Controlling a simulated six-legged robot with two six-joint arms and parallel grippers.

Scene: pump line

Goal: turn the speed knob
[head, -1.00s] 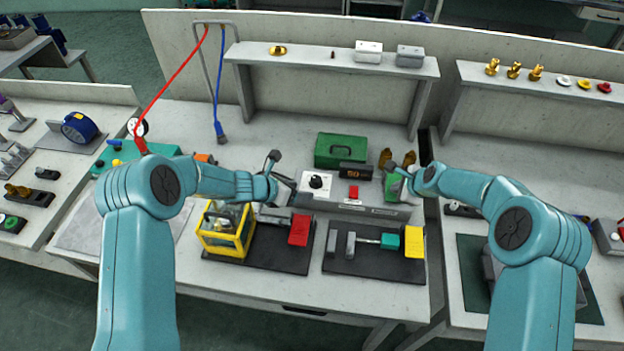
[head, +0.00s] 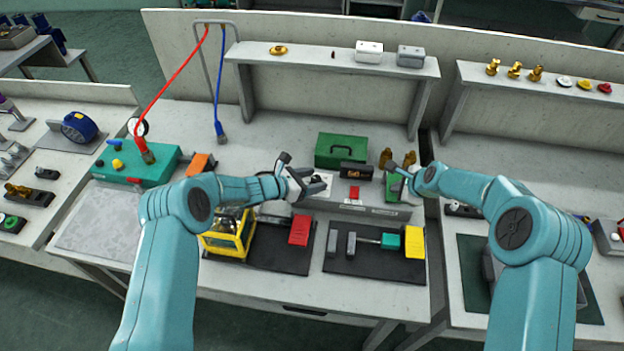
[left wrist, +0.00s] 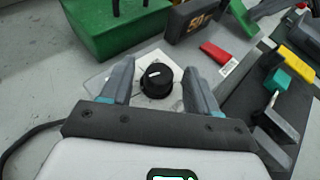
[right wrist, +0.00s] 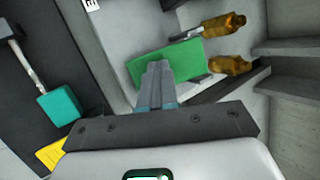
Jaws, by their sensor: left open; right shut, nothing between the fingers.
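The speed knob (left wrist: 156,80) is black and round with a white pointer mark, on a white panel plate (left wrist: 138,56). In the left wrist view it sits between and just ahead of the fingers of my left gripper (left wrist: 150,82), which is open; whether they touch it I cannot tell. In the head view the left gripper (head: 312,184) is over the control panel and mostly hides the knob. My right gripper (right wrist: 158,75) is shut and empty, in front of a green block (right wrist: 172,68) at the panel's right; it also shows in the head view (head: 392,168).
A green toolbox (head: 342,149) and a dark display box (head: 356,170) stand behind the panel. A red block (head: 354,192) is on the panel. Black mats with a yellow-framed box (head: 232,236) and a teal-headed tool (head: 390,241) lie in front. Brass fittings (right wrist: 222,25) stand near the right gripper.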

